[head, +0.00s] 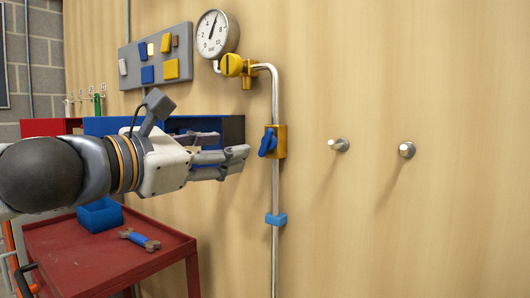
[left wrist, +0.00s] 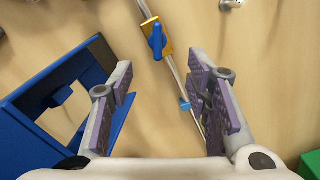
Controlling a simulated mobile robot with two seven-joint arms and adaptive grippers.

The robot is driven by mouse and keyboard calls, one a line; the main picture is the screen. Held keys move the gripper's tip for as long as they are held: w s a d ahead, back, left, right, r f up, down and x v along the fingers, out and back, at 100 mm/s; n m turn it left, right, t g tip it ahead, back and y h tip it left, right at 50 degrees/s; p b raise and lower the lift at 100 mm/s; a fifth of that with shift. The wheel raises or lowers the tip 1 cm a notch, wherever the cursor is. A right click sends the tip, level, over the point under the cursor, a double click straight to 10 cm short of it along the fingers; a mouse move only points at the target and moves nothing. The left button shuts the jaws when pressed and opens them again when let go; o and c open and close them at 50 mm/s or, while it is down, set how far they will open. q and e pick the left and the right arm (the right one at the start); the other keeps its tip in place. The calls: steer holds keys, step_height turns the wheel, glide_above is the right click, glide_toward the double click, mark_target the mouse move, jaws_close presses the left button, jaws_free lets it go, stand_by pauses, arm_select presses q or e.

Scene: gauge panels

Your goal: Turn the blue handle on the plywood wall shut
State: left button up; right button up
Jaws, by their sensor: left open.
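The blue handle (head: 268,142) sits on a yellow valve body (head: 281,141) on a thin vertical pipe fixed to the plywood wall (head: 350,220). In the head view the handle is tilted. In the left wrist view the blue handle (left wrist: 157,41) is ahead of the fingers, near the top middle, roughly in line with the pipe. My left gripper (head: 235,162) is open and empty, to the left of the handle and a little lower, apart from it. Its two purple-padded fingers show in the left wrist view (left wrist: 160,110). My right gripper is not in view.
A blue clip (head: 276,219) holds the pipe below. Two pegs (head: 407,150) stick out at right. A blue open box (head: 232,128) is behind my gripper. A red cart (head: 90,260) stands below.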

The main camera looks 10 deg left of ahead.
mark_target(265, 141)
arm_select(q)
steer(key=x, duration=1.2)
steer(key=shift+a+r, duration=0.15)
steer(key=shift+r, duration=0.05)
jaws_close()
